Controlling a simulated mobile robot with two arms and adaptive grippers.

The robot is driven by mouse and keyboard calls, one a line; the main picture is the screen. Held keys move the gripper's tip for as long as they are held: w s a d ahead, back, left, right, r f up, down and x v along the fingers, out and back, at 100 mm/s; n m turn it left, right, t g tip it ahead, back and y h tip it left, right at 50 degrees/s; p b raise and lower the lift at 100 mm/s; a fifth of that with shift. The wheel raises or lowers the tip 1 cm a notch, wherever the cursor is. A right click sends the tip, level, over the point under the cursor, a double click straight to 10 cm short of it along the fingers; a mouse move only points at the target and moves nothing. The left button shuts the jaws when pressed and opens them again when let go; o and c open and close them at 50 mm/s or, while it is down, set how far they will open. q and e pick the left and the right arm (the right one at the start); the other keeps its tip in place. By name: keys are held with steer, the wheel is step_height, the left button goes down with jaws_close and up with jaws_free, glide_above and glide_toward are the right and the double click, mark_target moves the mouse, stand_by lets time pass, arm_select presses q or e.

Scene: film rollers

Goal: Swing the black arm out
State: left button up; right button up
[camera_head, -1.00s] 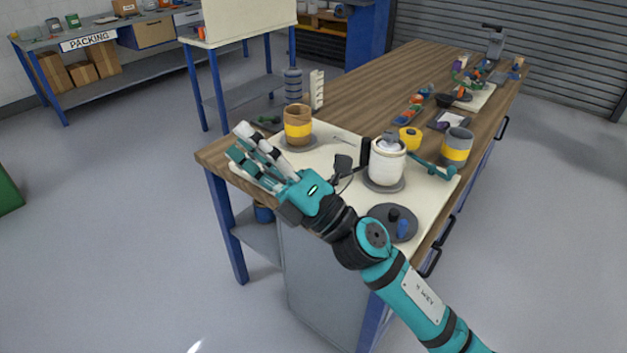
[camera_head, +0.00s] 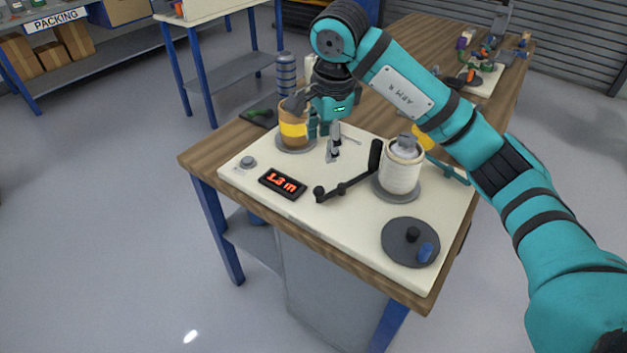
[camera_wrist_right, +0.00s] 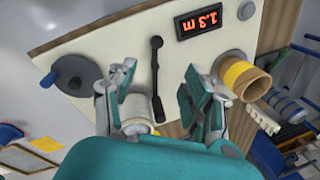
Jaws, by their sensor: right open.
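The black arm (camera_head: 347,186) lies low over the cream board (camera_head: 330,228), left of the white film roll (camera_head: 401,168). Its round knob end points to the front left, and its other end has an upright black piece close to the roll. My right gripper (camera_head: 325,143) is open and empty, above the back of the board, beside the brown and yellow roll (camera_head: 293,130). In the right wrist view the black arm (camera_wrist_right: 156,72) shows in the gap between the open fingers, apart from them. My left gripper is not in view.
A red-lit display (camera_head: 283,184) reads 1.3 m, with a grey knob (camera_head: 248,162) behind it. A dark disc (camera_head: 410,242) with a blue handle (camera_head: 426,252) sits at the front right. The board's front middle is clear.

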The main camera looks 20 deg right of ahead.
mark_target(318, 188)
steer(key=f, duration=0.5)
steer(key=w+f+p, duration=0.1)
steer(key=f, duration=0.4)
steer(key=w+f, duration=0.1)
steer(key=f, duration=0.4)
steer(key=shift+w+a+f+p, duration=0.15)
steer(key=shift+a+f+p, duration=0.05)
steer(key=shift+p, duration=0.2)
steer(key=shift+w+f, duration=0.1)
steer(key=shift+f, duration=0.35)
jaws_close()
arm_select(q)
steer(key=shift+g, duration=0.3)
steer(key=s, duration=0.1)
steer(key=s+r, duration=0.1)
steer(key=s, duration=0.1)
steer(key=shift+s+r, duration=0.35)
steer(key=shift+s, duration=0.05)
